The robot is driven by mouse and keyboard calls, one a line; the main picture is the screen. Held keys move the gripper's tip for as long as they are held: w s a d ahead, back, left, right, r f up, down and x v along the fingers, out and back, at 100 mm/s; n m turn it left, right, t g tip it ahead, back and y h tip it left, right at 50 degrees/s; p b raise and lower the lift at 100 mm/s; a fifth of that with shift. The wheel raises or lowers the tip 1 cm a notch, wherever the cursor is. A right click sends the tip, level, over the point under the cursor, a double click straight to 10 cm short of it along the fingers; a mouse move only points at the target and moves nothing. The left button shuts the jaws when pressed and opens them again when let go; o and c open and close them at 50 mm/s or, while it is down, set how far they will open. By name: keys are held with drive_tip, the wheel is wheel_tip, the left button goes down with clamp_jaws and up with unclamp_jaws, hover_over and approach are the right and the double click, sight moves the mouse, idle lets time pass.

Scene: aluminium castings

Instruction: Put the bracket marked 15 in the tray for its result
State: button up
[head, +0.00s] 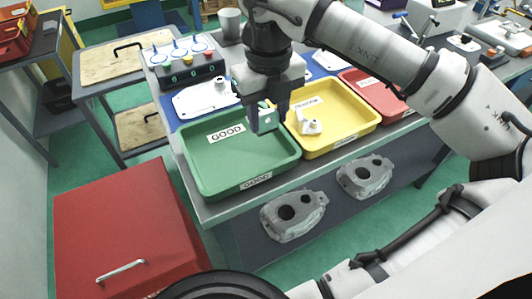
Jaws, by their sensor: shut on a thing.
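My gripper (266,120) points down over the right part of the green tray (190,165), which is labelled GOOD. It is shut on a pale bracket (268,117), mostly hidden between the fingers; no number can be read on it. I cannot tell whether the bracket touches the tray floor. The yellow tray (345,140) stands to the right of the green one; its label is too small to read. Another white bracket (310,125) lies in the yellow tray. The red tray (383,98) is further right, partly behind my arm.
Behind the green tray are a white plate with a part (205,97) and a box with three round dials (188,62). A grey cup (230,24) stands further back. Large castings (293,214) lie on the lower shelf. A red cabinet (125,220) stands at the front left.

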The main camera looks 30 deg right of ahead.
sight(268, 112)
wheel_tip(268, 112, down, 8)
drive_tip(key=b, duration=0.3)
drive_tip(key=shift+r, duration=0.1)
drive_tip(key=shift+f+b, duration=0.2)
drive_tip(key=shift+b, duration=0.25)
drive_tip(key=o, duration=1.1)
wheel_tip(268, 112, up, 12)
drive_tip(key=shift+r, duration=0.25)
